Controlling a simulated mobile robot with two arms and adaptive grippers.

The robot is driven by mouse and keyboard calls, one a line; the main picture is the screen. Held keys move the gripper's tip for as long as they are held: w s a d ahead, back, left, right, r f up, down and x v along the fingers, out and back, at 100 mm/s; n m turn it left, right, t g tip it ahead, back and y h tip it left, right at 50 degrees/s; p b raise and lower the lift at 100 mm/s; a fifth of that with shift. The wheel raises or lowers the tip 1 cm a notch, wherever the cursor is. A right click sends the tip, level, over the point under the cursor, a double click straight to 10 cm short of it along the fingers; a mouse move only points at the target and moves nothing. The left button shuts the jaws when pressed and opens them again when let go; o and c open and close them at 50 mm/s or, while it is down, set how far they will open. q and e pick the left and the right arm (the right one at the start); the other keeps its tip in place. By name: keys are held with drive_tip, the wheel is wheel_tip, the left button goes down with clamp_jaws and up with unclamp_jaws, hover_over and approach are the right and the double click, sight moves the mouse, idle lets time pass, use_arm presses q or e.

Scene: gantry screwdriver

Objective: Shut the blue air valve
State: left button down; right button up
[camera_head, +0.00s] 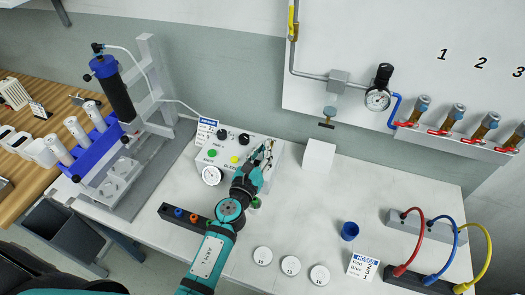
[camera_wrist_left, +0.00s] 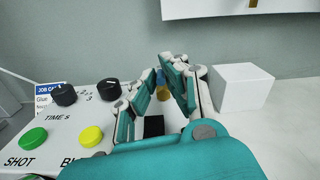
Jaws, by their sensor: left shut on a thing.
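My left gripper (camera_head: 265,152) reaches over the control box (camera_head: 222,165) to its back right corner. In the left wrist view its fingers (camera_wrist_left: 166,75) are closed around a small blue handle (camera_wrist_left: 161,77) with a brass-coloured part (camera_wrist_left: 163,93) below it, which looks like the blue air valve. The fingers hide most of this valve in the head view, and its handle angle is hard to tell. My right gripper is not in view.
A white block (camera_head: 318,157) stands just right of the gripper. The box carries knobs, a green button (camera_head: 212,153) and a gauge (camera_head: 212,175). A regulator (camera_head: 378,95) and red-handled valves (camera_head: 450,132) are on the wall panel. The table between is mostly clear.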

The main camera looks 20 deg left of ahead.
use_arm(q)
drive_tip(key=shift+a+m+h, duration=0.35)
drive_tip(key=shift+m+h, duration=0.45)
drive_tip(key=shift+h, duration=0.3)
drive_tip(key=shift+w+a+f+m+g+h+b, duration=0.15)
drive_tip(key=shift+a+m+g+h+b, duration=0.25)
drive_tip(key=shift+m+h, duration=0.45)
drive_tip(key=m+h+b, duration=0.1)
drive_tip(key=a+m+g+h+b, duration=0.1)
drive_tip(key=h+b, duration=0.1)
drive_tip(key=m+g+h+b, duration=0.1)
drive_tip(key=h, duration=0.1)
drive_tip(key=shift+w+a+f+b, duration=0.15)
drive_tip(key=shift+w+f+b, duration=0.05)
drive_tip(key=shift+w+b, duration=0.15)
drive_tip(key=shift+w+a+r+m+g+h+b, duration=0.15)
drive_tip(key=shift+r+m+g+h+b, duration=0.1)
drive_tip(key=shift+m+g+h+b, duration=0.55)
